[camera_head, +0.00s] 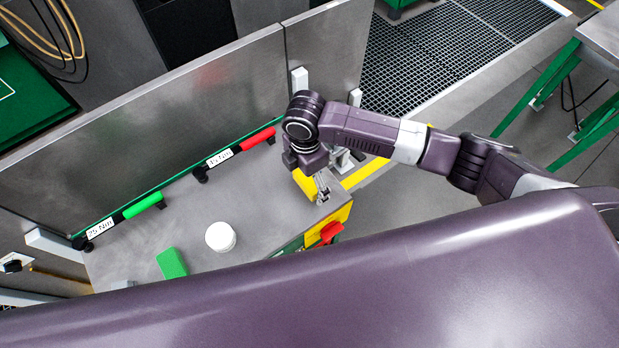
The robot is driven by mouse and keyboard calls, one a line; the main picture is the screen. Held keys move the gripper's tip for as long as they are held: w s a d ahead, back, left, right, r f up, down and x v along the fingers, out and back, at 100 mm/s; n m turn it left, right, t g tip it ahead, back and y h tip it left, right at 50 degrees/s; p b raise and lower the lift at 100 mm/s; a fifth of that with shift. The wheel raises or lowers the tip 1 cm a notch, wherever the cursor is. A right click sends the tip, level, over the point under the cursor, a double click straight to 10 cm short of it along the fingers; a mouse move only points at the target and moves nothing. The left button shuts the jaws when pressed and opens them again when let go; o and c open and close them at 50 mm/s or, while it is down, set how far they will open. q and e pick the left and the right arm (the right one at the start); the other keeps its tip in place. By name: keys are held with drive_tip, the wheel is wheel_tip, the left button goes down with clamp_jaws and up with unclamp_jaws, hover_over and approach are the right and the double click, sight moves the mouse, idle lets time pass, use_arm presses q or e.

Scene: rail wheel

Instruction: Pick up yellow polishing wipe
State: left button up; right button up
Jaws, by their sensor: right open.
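The yellow polishing wipe (304,184) lies at the right end of the grey workbench, partly hidden by my right gripper. My right gripper (322,192) points down beside and over the wipe, with its fingers open. Whether the fingers touch the wipe cannot be told from this angle. My left gripper is not in view.
A green wipe (172,263) and a round white container (220,237) lie on the workbench (200,210). A green-handled tool (143,205) and a red-handled tool (257,139) lie along the metal back panel (150,140). A red object (331,231) hangs at the right edge.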

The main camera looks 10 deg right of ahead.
sight(306, 181)
drive_tip(key=shift+f, duration=0.3)
drive_tip(key=c, duration=1.2)
drive_tip(key=shift+r, duration=0.15)
drive_tip(key=shift+c, duration=0.2)
wheel_tip(306, 181, up, 20)
drive_tip(key=b, duration=0.2)
drive_tip(key=o, duration=0.5)
drive_tip(key=c, duration=0.4)
